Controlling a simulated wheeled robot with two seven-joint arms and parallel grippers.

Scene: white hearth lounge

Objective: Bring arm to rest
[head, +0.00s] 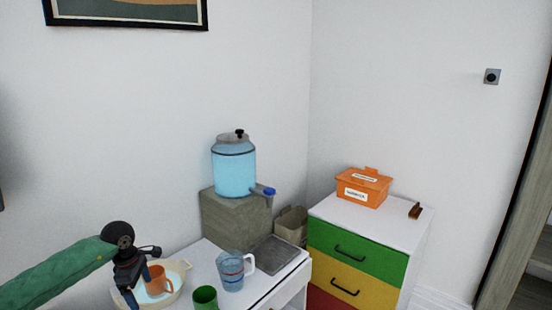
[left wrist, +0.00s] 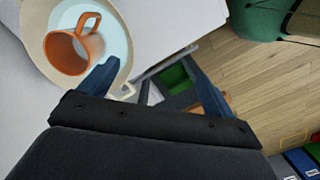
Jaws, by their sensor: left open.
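My left gripper (head: 136,285) hangs at the lower left of the head view, at the end of my green-sleeved arm, beside and partly in front of a cream basin. It is open. In the left wrist view its two blue fingers (left wrist: 153,80) stand apart with nothing gripped between them. An orange mug (head: 158,283) stands in the basin (head: 181,268). In the left wrist view the mug (left wrist: 75,50) lies to the left of the fingers, apart from the jaws. My right gripper is in neither view.
A clear jug (head: 231,271) and a green cup (head: 205,299) stand on the white table. Behind them, a blue water dispenser (head: 233,170) stands on a grey block (head: 236,213). A drawer cabinet (head: 356,257) at right carries an orange box (head: 364,188).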

